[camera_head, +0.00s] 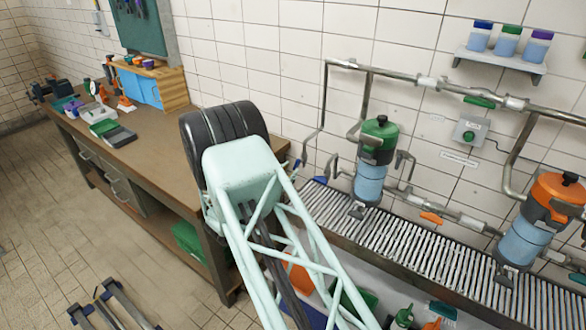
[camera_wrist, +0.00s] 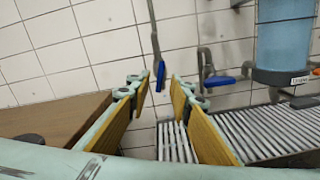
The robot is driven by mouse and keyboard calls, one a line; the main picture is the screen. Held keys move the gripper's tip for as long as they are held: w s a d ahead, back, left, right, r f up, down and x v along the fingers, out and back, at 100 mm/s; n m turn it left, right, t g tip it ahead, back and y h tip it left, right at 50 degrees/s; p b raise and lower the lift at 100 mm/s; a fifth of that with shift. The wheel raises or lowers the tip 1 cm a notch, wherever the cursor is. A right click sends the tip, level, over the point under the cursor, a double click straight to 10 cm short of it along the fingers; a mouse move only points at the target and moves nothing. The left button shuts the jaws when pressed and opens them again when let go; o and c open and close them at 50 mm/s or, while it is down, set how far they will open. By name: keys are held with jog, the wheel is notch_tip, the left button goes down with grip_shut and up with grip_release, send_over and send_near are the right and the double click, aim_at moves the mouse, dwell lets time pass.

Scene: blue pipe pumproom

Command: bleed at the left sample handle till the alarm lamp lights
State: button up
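In the wrist view my gripper (camera_wrist: 160,95) is open and empty, its yellow pads apart. A blue handle (camera_wrist: 160,74) at the foot of a thin vertical pipe shows in the gap between the fingertips, seemingly beyond them. A second blue handle (camera_wrist: 222,80) sits on a tap to the right, beside a blue-bowled vessel (camera_wrist: 284,40). I cannot tell which one is the left sample handle. In the head view a grey wall box (camera_head: 471,131) carries a small green round part; I cannot tell whether it is the alarm lamp or whether it is lit. My arm hides the gripper there.
A green-topped vessel (camera_head: 379,138) and an orange-topped vessel (camera_head: 553,202) stand above a slatted grating (camera_head: 400,247). Pipes (camera_head: 440,86) run along the tiled wall. A wooden workbench (camera_head: 160,140) is at left; its edge (camera_wrist: 55,118) also shows in the wrist view.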

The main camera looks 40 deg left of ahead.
jog(key=s, duration=0.6)
jog(key=shift+s+d, duration=0.15)
jog(key=shift+d, duration=0.15)
